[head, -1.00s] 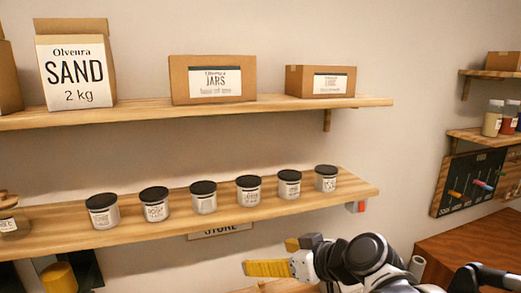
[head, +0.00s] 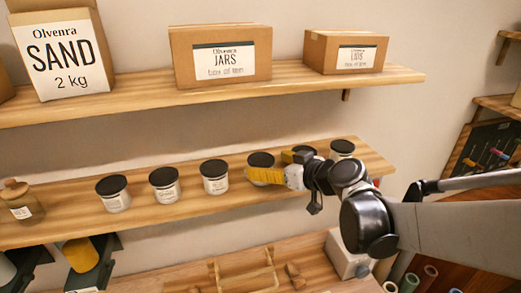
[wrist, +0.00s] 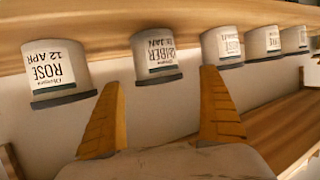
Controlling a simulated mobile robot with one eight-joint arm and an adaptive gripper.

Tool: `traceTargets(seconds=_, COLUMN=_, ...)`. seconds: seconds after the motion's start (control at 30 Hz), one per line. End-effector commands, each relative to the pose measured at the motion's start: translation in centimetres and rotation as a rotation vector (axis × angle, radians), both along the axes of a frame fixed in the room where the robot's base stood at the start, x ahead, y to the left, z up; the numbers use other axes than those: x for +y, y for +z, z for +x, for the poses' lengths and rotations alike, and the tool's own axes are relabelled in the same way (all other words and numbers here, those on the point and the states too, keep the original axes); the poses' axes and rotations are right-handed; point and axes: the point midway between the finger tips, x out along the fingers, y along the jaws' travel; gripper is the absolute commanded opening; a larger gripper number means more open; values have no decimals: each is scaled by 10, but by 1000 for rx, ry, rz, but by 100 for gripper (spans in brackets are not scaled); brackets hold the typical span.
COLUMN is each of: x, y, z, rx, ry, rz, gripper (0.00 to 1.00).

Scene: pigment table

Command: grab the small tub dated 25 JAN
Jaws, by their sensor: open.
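Several small white tubs with black lids stand in a row on the lower shelf (head: 60,210). In the wrist view the labels are upside down. One tub (wrist: 155,55) has a label ending in JAN, its day number too small to read surely; it lies beyond and between my fingertips. The tub beside it (wrist: 55,72) reads ROSE 12 APR. Labels on the other tubs (wrist: 222,46) are too small to read. My gripper (wrist: 161,80) is open and empty, its yellow fingers pointing at the row. In the head view my gripper (head: 266,166) partly hides tubs at the row's right.
An upper shelf (head: 130,92) holds a SAND box (head: 62,55), a JARS box (head: 220,60) and another box (head: 345,55). A corked jar (head: 22,205) stands at the lower shelf's left. A wooden worktop (head: 180,275) is below. Neighbouring tubs stand close beside the fingers.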

Motion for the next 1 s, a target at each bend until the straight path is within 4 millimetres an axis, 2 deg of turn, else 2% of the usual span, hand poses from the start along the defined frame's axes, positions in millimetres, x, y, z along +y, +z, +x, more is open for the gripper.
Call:
traceTargets(seconds=0.2, x=18, y=-7, z=24, rx=0, ry=2, rz=0, gripper=90)
traceTargets(seconds=0.5, x=20, y=-10, z=28, rx=1, ry=0, rz=-1, gripper=90)
traceTargets(seconds=0.57, x=20, y=-10, z=28, rx=1, ry=0, rz=-1, gripper=72)
traceTargets(seconds=0.7, x=20, y=-10, z=27, rx=1, ry=0, rz=-1, gripper=29)
traceTargets(seconds=1.0, x=20, y=-10, z=27, rx=1, ry=0, rz=-1, gripper=28)
